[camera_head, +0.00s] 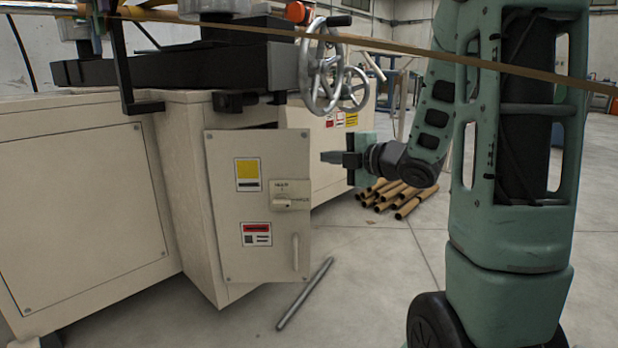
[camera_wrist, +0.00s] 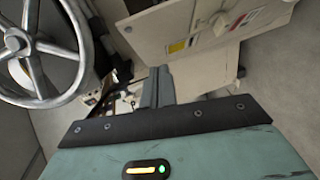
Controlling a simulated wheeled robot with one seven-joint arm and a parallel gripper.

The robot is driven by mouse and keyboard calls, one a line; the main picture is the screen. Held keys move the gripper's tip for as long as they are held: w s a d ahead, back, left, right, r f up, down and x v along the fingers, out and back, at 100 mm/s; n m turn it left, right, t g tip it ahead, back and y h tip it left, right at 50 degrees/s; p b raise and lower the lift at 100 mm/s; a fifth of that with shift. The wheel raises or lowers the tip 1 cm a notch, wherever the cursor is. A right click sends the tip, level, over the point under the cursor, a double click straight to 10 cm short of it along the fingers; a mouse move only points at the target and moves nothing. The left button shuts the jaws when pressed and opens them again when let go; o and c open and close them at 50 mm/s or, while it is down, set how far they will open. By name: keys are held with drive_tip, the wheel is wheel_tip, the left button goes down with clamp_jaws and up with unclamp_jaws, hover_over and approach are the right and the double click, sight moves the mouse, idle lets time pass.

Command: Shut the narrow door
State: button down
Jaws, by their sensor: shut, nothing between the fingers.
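The narrow door (camera_head: 272,222) is a cream panel with a yellow label, a red label, a small latch and a vertical handle (camera_head: 295,252). It stands ajar, swung out from the cream cabinet (camera_head: 185,190). In the wrist view the door (camera_wrist: 160,25) runs across the upper right, with its labels showing. My gripper (camera_head: 323,157) is just right of the door's free edge, near its upper part. Its fingers also show in the wrist view (camera_wrist: 158,76), pressed together and empty. I cannot tell whether they touch the door.
Silver handwheels (camera_head: 318,68) stick out above the door, and one looms large in the wrist view (camera_wrist: 75,45). A metal rod (camera_head: 304,294) lies on the floor below the door. Cardboard tubes (camera_head: 405,197) are piled behind my gripper. The floor in front is otherwise clear.

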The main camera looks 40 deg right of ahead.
drive_tip(key=s+t+b, duration=0.1)
drive_tip(key=s+b, duration=0.1)
drive_tip(key=n+p, duration=0.1)
drive_tip(key=p, duration=1)
approach(297, 141)
drive_tip(key=w+a, duration=0.2)
drive_tip(key=a, duration=0.1)
drive_tip(key=shift+w+d+f+t+h+b, duration=0.15)
drive_tip(key=shift+w+d+f+t+b, duration=0.15)
drive_tip(key=shift+w, duration=0.3)
drive_tip(key=shift+w+d+f+t+h+b, duration=0.1)
drive_tip(key=shift+w+d+f+h+b, duration=0.1)
drive_tip(key=shift+w+d+b, duration=0.3)
drive_tip(key=shift+w+d+r, duration=0.1)
drive_tip(key=shift+w+d, duration=0.35)
drive_tip(key=shift+w, duration=0.3)
